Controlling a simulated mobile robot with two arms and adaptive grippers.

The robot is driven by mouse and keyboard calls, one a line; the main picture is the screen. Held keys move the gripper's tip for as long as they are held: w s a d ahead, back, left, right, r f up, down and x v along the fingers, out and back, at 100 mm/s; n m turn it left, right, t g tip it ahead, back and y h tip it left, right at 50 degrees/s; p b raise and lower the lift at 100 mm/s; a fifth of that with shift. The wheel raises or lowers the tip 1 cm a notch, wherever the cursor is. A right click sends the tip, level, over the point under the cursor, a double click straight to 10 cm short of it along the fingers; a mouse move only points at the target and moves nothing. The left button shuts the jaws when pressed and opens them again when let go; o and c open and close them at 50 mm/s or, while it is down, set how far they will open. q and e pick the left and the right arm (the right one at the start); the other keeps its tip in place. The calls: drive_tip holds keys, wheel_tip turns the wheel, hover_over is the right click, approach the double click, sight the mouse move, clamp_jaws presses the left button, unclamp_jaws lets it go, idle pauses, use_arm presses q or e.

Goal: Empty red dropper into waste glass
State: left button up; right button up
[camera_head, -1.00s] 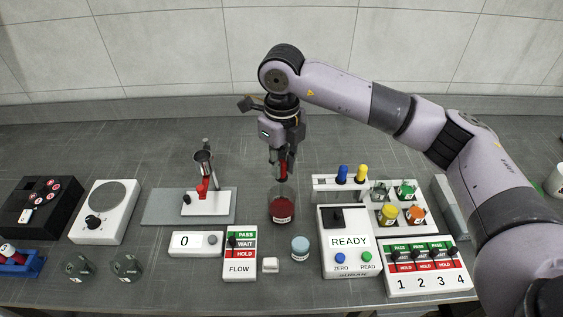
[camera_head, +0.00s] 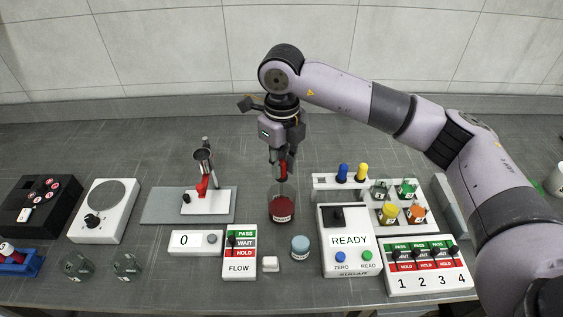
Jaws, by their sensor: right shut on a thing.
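My right gripper (camera_head: 282,160) points down and is shut on the red dropper (camera_head: 283,171). The dropper is held upright over a glass (camera_head: 282,208) with dark red contents and a white label. The dropper's lower end is hard to make out at the glass mouth, so I cannot tell how deep it reaches. Whether this glass is the waste glass cannot be read from its label. My left gripper is not in view.
A rack with a blue dropper (camera_head: 342,173) and a yellow dropper (camera_head: 362,172) stands right of the glass. The READY device (camera_head: 349,262) is in front of it. A stand with a red lever (camera_head: 203,188) is to the left. A blue-lidded jar (camera_head: 300,248) sits in front.

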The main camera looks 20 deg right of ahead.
drive_tip(key=shift+r, duration=0.15)
idle(0.4)
drive_tip(key=shift+r+p, duration=1.4)
drive_tip(key=shift+r, duration=1.5)
drive_tip(key=shift+d, duration=0.1)
